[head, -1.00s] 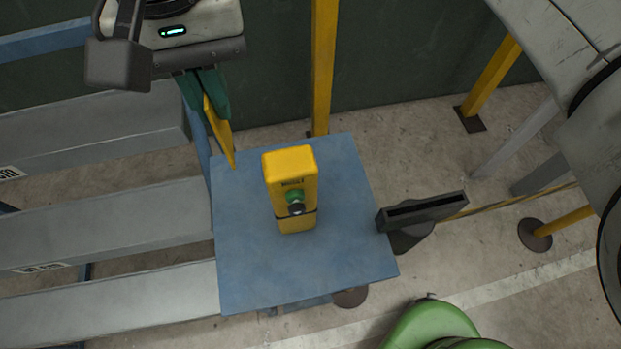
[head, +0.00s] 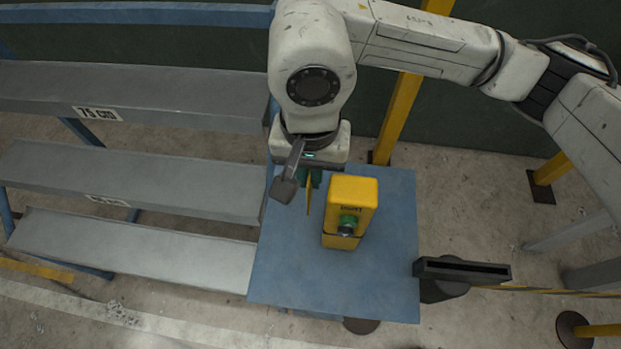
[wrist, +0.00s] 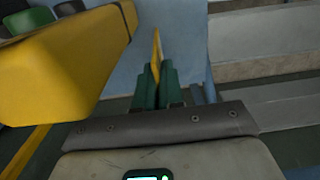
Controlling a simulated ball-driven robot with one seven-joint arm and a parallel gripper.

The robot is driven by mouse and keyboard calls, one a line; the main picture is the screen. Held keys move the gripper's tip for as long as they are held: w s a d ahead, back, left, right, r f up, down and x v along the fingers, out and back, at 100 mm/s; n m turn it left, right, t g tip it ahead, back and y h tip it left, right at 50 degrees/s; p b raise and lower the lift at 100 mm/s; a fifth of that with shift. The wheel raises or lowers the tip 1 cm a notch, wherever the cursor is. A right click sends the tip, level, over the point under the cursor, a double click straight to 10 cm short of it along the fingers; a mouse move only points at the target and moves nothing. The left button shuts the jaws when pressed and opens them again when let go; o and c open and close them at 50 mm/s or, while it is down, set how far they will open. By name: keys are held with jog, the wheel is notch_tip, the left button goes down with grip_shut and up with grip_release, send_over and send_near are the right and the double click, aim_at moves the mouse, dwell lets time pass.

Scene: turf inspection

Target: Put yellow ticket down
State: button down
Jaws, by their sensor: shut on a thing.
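My gripper (head: 311,180) has green fingers and is shut on the yellow ticket (head: 309,197), a thin upright sheet seen nearly edge-on. The ticket hangs over the back left part of the blue table (head: 290,278), just left of the yellow box (head: 351,205) with a green and dark knob. In the wrist view the ticket (wrist: 157,50) sticks out beyond the green fingertips (wrist: 157,78), and the yellow box (wrist: 65,65) fills the left. I cannot tell whether the ticket's lower edge touches the table.
Grey bench steps (head: 130,180) stand left of the table. A dark slotted head (head: 462,270) on a barrier post stands at the right edge. A yellow post (head: 398,118) rises behind. The table's front left is clear.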

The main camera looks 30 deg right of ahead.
notch_tip(320, 180, down, 4)
jog(key=shift+r+p, duration=0.25)
jog(key=shift+p, duration=0.2)
jog(key=shift+f, duration=0.3)
jog(key=shift+f+b, duration=0.2)
jog(key=shift+b, duration=0.1)
jog(key=c, duration=1.3)
grip_release()
jog(key=shift+r, duration=0.1)
jog(key=shift+o, duration=0.2)
